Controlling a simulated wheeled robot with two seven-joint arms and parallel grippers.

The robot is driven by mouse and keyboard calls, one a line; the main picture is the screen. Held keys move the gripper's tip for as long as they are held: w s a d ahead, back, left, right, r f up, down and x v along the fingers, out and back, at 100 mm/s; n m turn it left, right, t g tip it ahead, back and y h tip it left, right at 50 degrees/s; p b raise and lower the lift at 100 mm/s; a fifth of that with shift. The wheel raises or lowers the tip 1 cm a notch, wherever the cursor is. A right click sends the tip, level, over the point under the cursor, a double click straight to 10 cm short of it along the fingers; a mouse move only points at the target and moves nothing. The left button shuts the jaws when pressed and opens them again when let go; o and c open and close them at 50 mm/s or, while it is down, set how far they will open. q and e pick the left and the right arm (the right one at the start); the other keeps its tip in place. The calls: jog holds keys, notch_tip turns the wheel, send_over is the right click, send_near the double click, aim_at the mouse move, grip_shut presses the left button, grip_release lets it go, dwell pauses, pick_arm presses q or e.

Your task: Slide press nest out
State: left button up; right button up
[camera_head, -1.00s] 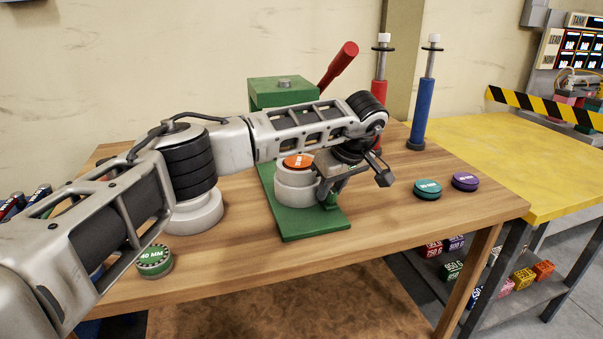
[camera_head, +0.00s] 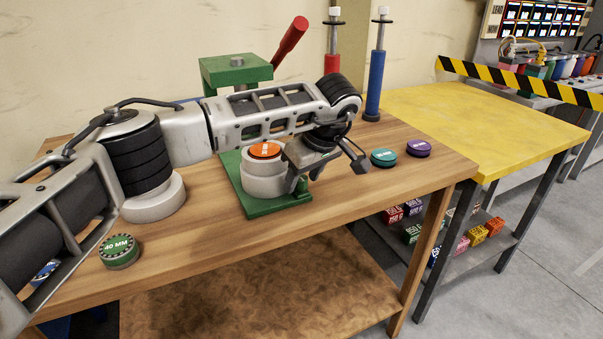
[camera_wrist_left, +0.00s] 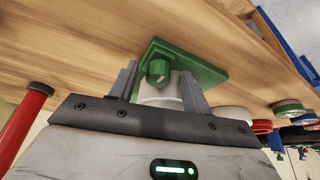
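The press (camera_head: 236,72) is green with a red lever, and its base plate lies on the wooden table. The nest (camera_head: 265,187), a pale round block, stands on the base plate with an orange disc (camera_head: 264,150) on top. My left gripper (camera_head: 325,172) is low at the right side of the nest. In the left wrist view, its two fingers are spread around a green knob (camera_wrist_left: 158,70), with gaps on both sides. The pale nest (camera_wrist_left: 160,93) shows between the fingers. The arm hides part of the press. My right gripper is not in view.
A teal disc (camera_head: 383,158) and a purple disc (camera_head: 418,148) lie right of the gripper. A green 40 MM disc (camera_head: 119,251) lies at the front left. Red and blue posts (camera_head: 375,85) stand behind. The table between base plate and right discs is clear.

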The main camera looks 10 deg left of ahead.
pick_arm(q)
jog(key=shift+w+r, duration=0.1)
jog(key=shift+r, duration=0.3)
jog(key=v, duration=1.5)
jog(key=shift+b, duration=0.45)
jog(key=shift+d, duration=0.15)
